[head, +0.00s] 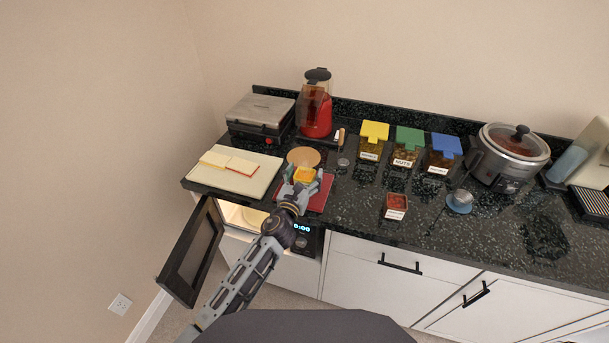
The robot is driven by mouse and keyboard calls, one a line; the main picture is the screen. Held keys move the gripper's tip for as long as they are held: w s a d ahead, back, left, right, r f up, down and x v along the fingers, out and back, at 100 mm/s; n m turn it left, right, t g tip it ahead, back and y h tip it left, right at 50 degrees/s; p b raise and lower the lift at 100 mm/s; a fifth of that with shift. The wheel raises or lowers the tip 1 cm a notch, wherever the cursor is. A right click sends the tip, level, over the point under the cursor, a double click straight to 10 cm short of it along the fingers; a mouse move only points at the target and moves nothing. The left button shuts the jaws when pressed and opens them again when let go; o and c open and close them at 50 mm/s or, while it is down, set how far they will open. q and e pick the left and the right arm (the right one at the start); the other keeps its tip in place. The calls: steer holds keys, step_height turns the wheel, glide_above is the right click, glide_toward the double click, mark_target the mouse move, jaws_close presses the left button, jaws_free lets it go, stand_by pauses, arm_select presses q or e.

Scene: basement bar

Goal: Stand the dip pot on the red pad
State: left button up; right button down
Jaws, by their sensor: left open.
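The arm covers part of the pad's front. My right gripper is not in view.
A round wooden board (304,156) lies behind the pot, and a cream board (235,174) lies to the left. A small red-filled labelled container (396,206) and a blue saucer (459,205) stand to the right. An open appliance door (192,252) juts out below the counter.

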arm_select(q)
steer(key=b+v, duration=0.1)
steer(key=v, duration=1.1)
steer(key=shift+r, duration=0.1)
stand_by(0.9)
